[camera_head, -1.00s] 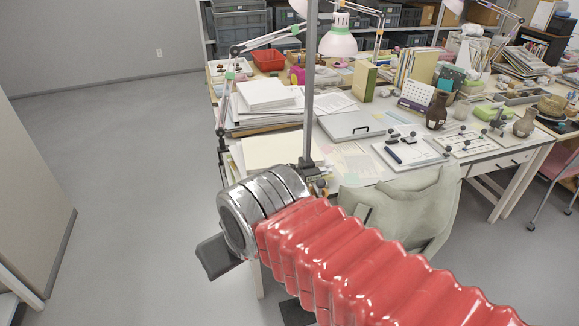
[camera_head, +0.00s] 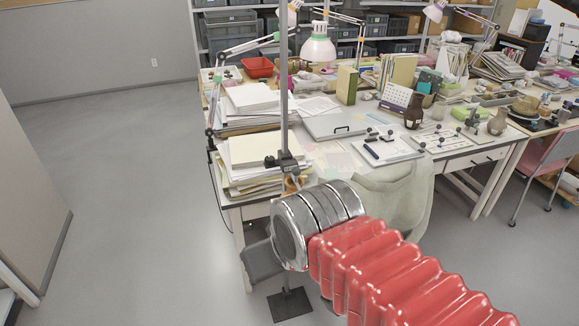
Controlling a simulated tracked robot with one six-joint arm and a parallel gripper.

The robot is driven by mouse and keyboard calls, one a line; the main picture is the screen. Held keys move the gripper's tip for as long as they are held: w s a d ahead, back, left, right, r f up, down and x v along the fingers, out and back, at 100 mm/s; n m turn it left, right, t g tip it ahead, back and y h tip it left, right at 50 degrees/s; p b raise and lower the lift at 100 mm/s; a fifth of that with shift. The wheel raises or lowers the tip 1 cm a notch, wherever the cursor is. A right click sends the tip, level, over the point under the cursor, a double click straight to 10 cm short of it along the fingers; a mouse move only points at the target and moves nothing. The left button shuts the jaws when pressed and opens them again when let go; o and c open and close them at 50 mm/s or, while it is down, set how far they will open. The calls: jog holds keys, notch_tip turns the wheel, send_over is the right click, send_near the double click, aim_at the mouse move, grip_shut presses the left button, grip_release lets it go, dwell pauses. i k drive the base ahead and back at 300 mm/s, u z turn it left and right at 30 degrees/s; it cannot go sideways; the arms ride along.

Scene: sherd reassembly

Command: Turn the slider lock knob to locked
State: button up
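A tall grey pole (camera_head: 284,90) stands in front of the near left corner of the worktable. A dark slider (camera_head: 289,163) is clamped around it at about table height. A small dark knob (camera_head: 270,161) seems to stick out from the slider's left side; whether it is turned to locked is too small to tell. My gripper (camera_head: 262,262) is a dark block beyond the metal end of my red-sleeved arm, below the slider and apart from it in the picture. The metal end hides part of it, and its fingers cannot be made out.
The worktable (camera_head: 246,211) carries paper stacks (camera_head: 262,150), a grey folder case (camera_head: 338,124), lamps and pottery. The pole's dark base plate (camera_head: 290,303) is on the floor. The floor to the left is clear.

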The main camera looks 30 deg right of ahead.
aim_at(270, 160)
jog(key=z, duration=0.35)
jog(key=k, duration=0.8)
jog(key=z, duration=0.2)
jog(key=i, duration=1.4)
jog(key=u, duration=0.8)
jog(key=i, duration=0.5)
jog(key=u, duration=0.85)
jog(key=i, duration=0.4)
jog(key=u, duration=0.1)
